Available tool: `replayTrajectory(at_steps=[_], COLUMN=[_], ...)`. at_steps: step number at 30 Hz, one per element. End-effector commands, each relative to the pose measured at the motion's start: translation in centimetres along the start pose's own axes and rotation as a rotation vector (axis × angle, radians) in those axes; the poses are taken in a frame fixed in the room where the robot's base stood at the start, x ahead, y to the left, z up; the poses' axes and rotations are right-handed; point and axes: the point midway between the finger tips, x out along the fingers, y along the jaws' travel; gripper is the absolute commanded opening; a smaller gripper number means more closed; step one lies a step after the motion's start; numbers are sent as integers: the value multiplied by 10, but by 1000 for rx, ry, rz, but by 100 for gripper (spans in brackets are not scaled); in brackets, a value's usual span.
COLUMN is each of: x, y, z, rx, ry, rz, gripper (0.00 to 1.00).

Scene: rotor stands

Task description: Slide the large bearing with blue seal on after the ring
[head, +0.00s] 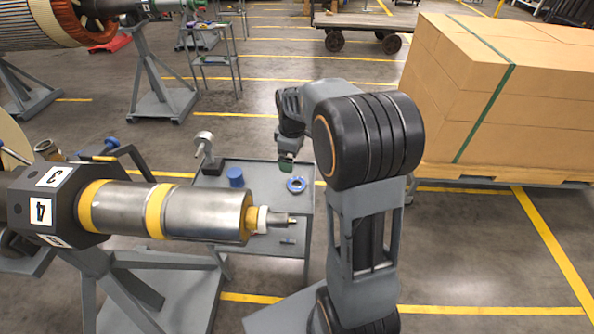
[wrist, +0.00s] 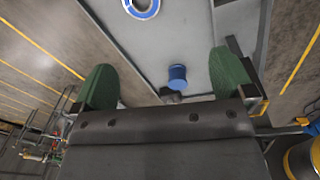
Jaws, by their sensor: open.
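The large bearing with the blue seal (head: 290,186) lies flat on the grey table, and its ring shows at the top edge of the wrist view (wrist: 143,15). My gripper (head: 287,161) is above the table's far part, open and empty. Its two green fingers stand wide apart in the wrist view (wrist: 163,74), apart from the bearing. The rotor shaft (head: 281,219) points right at the end of a steel cylinder with yellow bands. A whitish ring (head: 262,219) sits around the shaft, against a yellowish collar.
A blue cylinder (head: 236,177) stands on the grey table (head: 262,172), left of the bearing; the wrist view shows it between the fingers (wrist: 177,77). A gauge-like post (head: 205,148) rises at the table's left. A pallet of boxes (head: 500,90) stands at right.

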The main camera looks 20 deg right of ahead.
Motion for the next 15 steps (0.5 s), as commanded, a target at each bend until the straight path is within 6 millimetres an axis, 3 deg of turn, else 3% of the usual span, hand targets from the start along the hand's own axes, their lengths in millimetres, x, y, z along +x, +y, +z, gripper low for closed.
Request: replayTrajectory(at_steps=[1,6,15], x=[26,66,90], y=[11,34,42], z=[0,1,3], rx=[-45,-169,-225], ry=[-12,-30,-35], rz=[-19,-58,-74], gripper=[100,100,100])
